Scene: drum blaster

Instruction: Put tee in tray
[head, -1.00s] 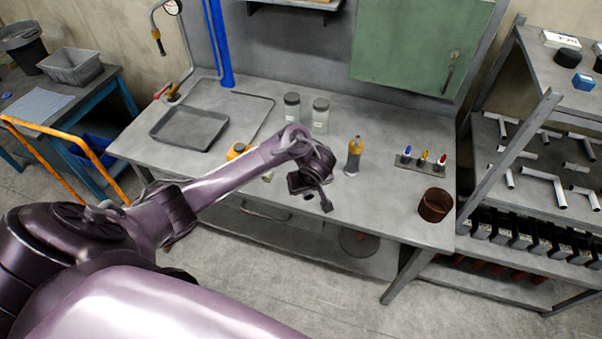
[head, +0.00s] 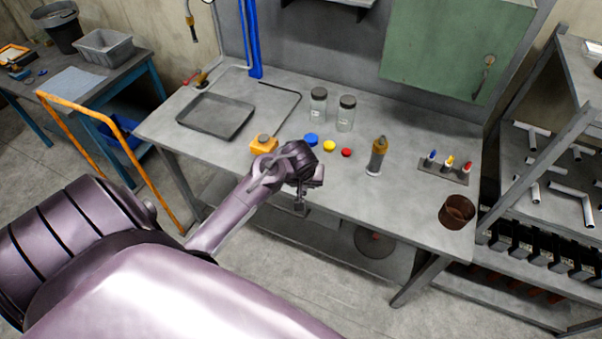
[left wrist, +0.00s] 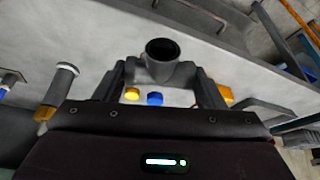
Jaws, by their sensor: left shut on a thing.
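The tray (head: 214,116) is a shallow grey rectangle lying empty at the left of the workbench. My left gripper (head: 302,204) is over the bench's front edge, to the right of the tray and nearer to me. In the left wrist view, my gripper (left wrist: 162,82) is shut on a dark grey pipe fitting, the tee (left wrist: 162,50), with one round open end showing. In the head view the tee cannot be made out clearly. My right gripper is in neither view.
An orange block (head: 263,145) and blue (head: 311,140), yellow (head: 329,146) and red (head: 346,152) discs lie on the bench beyond my gripper. Two glass jars (head: 318,105) (head: 346,113) and a bottle (head: 377,157) stand there. A rusty can (head: 456,212) is at right.

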